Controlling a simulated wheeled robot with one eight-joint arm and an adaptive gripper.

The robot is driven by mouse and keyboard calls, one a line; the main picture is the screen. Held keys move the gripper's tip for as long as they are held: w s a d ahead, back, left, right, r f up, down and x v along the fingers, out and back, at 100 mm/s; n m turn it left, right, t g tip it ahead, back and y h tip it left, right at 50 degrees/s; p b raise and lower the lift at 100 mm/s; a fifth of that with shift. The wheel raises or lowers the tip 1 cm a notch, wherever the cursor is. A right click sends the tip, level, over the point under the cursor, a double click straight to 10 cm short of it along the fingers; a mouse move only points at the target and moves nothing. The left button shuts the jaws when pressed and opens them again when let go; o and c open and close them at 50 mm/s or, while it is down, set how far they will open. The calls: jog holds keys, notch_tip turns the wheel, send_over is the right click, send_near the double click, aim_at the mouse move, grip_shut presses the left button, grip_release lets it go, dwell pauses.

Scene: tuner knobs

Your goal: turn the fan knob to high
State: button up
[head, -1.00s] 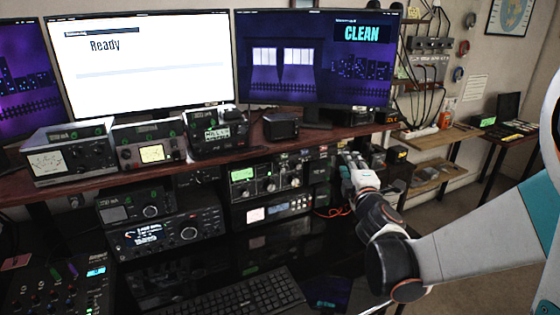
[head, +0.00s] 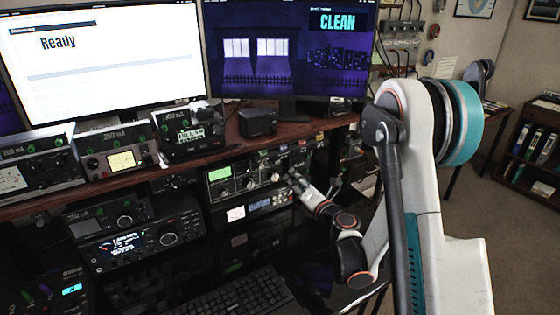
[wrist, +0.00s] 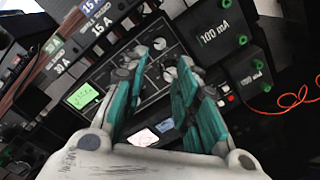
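A black tuner unit (head: 238,191) with a lit green display (head: 219,173) and pale round knobs sits under the wooden shelf in the head view. My gripper (head: 294,178) is at the right end of its front. In the wrist view my gripper (wrist: 162,62) is open, its two teal fingers apart and pointing at the tuner face. Knobs, including an upper knob (wrist: 160,43) and a lower knob (wrist: 170,73), show in the gap between the fingers. No object is held. The labels are too small to tell which knob is the fan knob, and contact is unclear.
Small meter boxes (head: 121,160) and two monitors stand on the shelf (head: 290,132). A radio (head: 140,243) is left of the tuner, and a keyboard (head: 238,297) lies in front. An orange cable (wrist: 290,104) and dark boxes lie right in the wrist view.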

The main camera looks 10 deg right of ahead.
aim_at(277, 162)
jog(key=b+x, duration=0.1)
jog(key=x, duration=0.8)
jog(key=shift+w+f, duration=0.1)
jog(key=shift+w, duration=0.15)
jog(key=shift+b+x, duration=0.3)
jog(key=shift+x, duration=0.5)
grip_shut()
